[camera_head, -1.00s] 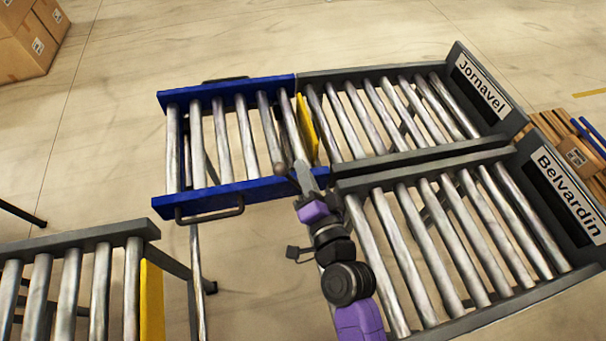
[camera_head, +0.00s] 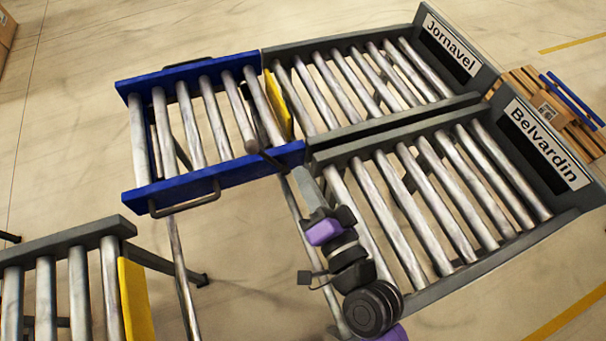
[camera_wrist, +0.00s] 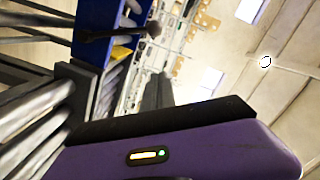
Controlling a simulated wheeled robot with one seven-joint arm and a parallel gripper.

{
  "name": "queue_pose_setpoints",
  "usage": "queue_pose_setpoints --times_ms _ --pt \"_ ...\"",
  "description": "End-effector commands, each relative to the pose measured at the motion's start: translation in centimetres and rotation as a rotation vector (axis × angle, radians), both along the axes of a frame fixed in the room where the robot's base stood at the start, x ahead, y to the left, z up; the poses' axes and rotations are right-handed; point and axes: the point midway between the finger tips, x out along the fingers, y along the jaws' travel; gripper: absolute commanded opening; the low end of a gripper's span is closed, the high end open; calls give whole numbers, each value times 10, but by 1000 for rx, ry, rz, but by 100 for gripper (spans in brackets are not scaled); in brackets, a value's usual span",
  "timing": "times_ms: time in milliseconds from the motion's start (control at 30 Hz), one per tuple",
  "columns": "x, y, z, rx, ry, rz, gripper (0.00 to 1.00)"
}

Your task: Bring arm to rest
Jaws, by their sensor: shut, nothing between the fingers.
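My arm reaches up from the bottom of the head view, with purple and black links. My gripper (camera_head: 303,178) is a narrow grey shape at its upper end, shut and empty. It appears beside the near right corner of the blue-framed roller cart (camera_head: 228,175) and left of the Belvardin lane; contact cannot be told. In the wrist view the gripper (camera_wrist: 157,91) shows as a dark, tapered shape beyond my purple wrist housing.
The Jornavel roller lane (camera_head: 355,44) adjoins the blue cart. The Belvardin lane (camera_head: 405,143) lies nearer, on the right. Another roller conveyor (camera_head: 65,237) with a yellow end plate stands lower left. A pallet with a box (camera_head: 546,112) is behind the lanes. Floor shows between the conveyors.

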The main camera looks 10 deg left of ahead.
Motion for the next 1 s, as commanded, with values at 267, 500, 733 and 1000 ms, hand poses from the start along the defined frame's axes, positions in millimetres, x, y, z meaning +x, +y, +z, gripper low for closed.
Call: queue_pose_setpoints --times_ms 267,500,733,1000 --pt "0 0 0 0 0 -1 0" --pt "6 -8 13 -39 -73 -37 0" --pt "-16 -66 28 -236 -238 -181 0" --pt "-82 -156 27 -539 -326 -344 0"
